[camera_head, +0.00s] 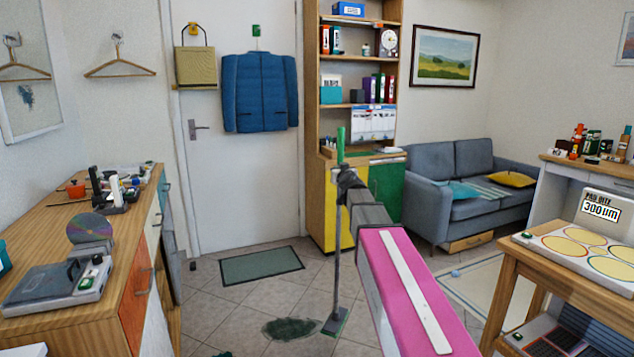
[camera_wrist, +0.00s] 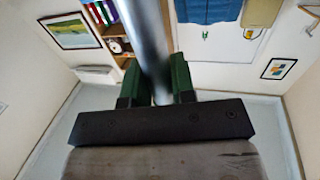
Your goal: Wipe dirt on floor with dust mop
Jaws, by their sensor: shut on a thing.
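My gripper (camera_head: 346,180) is shut on the grey shaft of the dust mop (camera_head: 338,245). The mop stands nearly upright, with a green grip at its top and a flat head (camera_head: 335,321) at floor level. In the wrist view, the shaft (camera_wrist: 149,50) runs between the two green fingers of my gripper (camera_wrist: 156,82). A dark green dirt patch (camera_head: 290,329) lies on the tiles just left of the mop head. A second dark patch (camera_head: 222,354) shows only partly at the bottom edge. I cannot tell whether the head touches the floor.
A doormat (camera_head: 262,265) lies before the door. A wooden cabinet (camera_head: 60,220) stands at the left, a sofa (camera_head: 470,190) and a light rug (camera_head: 480,290) at the right. A wooden table (camera_head: 540,262) is near right. Tiled floor is open in the middle.

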